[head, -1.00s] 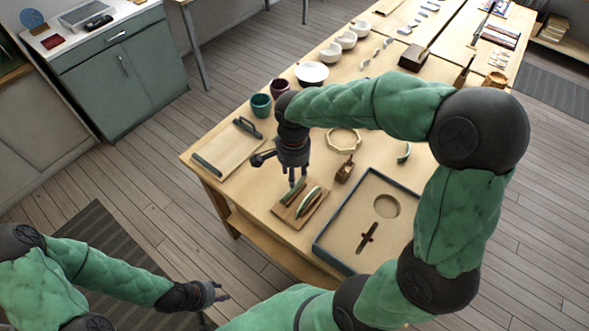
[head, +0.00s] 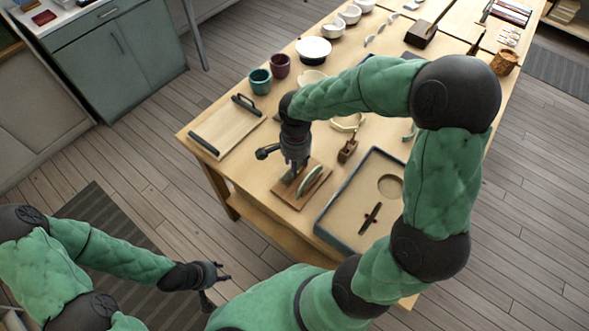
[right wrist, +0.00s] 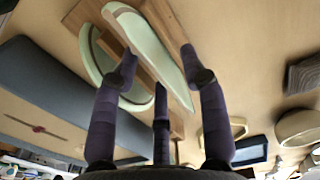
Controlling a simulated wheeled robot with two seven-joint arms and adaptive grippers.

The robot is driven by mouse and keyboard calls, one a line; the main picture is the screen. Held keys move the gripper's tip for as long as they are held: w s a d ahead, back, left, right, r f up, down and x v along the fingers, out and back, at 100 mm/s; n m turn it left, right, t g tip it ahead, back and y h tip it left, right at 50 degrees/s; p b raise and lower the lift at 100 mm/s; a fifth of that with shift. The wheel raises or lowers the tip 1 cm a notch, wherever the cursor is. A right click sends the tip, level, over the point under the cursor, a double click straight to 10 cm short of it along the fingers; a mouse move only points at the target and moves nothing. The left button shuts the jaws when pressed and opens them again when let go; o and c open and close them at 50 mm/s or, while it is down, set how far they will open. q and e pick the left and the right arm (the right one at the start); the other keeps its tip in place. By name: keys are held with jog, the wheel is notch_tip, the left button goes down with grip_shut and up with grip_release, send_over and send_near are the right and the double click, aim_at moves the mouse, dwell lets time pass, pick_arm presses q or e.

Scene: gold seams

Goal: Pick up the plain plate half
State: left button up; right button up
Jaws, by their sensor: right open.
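Two pale green plate halves stand on edge in a small wooden rack (head: 318,186) on the table. One half (head: 311,181) shows beside my right gripper; the other is mostly hidden behind the fingers in the head view. In the right wrist view, one long half (right wrist: 152,42) lies between the spread fingers of my right gripper (right wrist: 158,68), and the second half (right wrist: 96,56) shows behind the left finger. The right gripper (head: 294,174) is open, pointing down over the rack. I cannot tell whether it touches. My left gripper (head: 226,272) is open and empty, off the table.
A blue-edged tray (head: 334,239) with a round recess stands right of the rack. A board with dark handles (head: 226,128) lies to the left. A small wooden block tool (head: 347,150), a teal cup (head: 260,81) and a maroon cup (head: 280,66) stand behind.

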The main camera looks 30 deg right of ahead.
jog(key=shift+f, duration=0.6)
grip_shut()
